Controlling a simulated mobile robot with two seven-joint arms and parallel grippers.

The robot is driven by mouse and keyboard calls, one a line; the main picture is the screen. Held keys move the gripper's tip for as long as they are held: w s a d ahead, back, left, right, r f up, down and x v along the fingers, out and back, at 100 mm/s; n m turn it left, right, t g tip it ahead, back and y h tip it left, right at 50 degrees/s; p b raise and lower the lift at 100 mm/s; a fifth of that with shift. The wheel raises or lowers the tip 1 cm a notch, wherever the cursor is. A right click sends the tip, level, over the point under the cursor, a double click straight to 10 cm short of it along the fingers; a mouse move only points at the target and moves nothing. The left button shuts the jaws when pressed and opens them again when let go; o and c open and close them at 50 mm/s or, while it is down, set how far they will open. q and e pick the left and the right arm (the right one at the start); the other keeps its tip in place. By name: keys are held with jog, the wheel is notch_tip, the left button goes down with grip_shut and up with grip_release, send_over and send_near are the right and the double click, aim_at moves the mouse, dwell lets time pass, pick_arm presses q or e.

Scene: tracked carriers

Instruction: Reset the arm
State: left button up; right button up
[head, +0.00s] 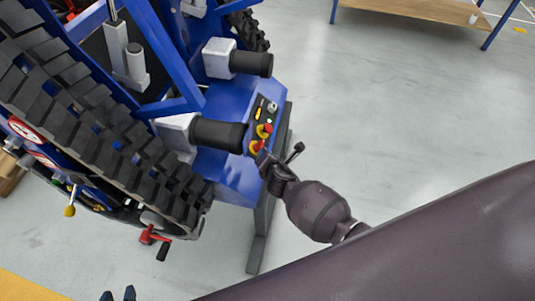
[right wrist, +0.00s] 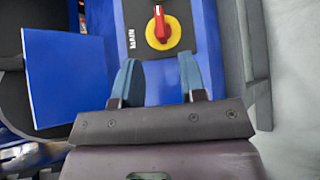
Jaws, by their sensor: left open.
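A control panel (head: 262,116) sits on the end of the blue tracked carrier. It bears a red knob on yellow (head: 265,130) and a second red and yellow knob (head: 257,147) below it. In the right wrist view, a red rotary handle (right wrist: 161,25) stands upright in the picture on a yellow disc, beside white lettering. My right gripper (head: 279,155) is close to the panel's lower end, its fingers (right wrist: 158,68) apart with nothing between them. The knob lies beyond the fingertips.
Black tracks (head: 95,130) and black cylindrical parts (head: 218,134) flank the panel. A red-handled crank (head: 153,236) sticks out lower left. A table (head: 425,10) stands at the back. The grey floor to the right is clear.

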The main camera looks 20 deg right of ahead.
dwell(0.6)
notch_tip(320, 180, up, 6)
jog(key=w+a+m+y, duration=0.1)
jog(key=a+m+y, duration=0.1)
jog(key=m, duration=0.7)
jog(key=s+d+r+m+t, duration=0.1)
jog(key=s+d+r+m, duration=0.1)
jog(key=s+r+m, duration=0.45)
jog(key=s+d+f+m+g, duration=0.1)
jog(key=s+d+m, duration=0.3)
jog(key=s, duration=0.7)
jog(key=s+d+f+m+g, duration=0.1)
jog(key=s+d+f+m, duration=0.2)
jog(key=s, duration=0.9)
jog(key=shift+d+m+h+p, duration=0.4)
jog(key=shift+d+m, duration=0.2)
jog(key=shift+m, duration=0.25)
jog(key=shift+f, duration=0.15)
jog(key=shift+s+d, duration=0.1)
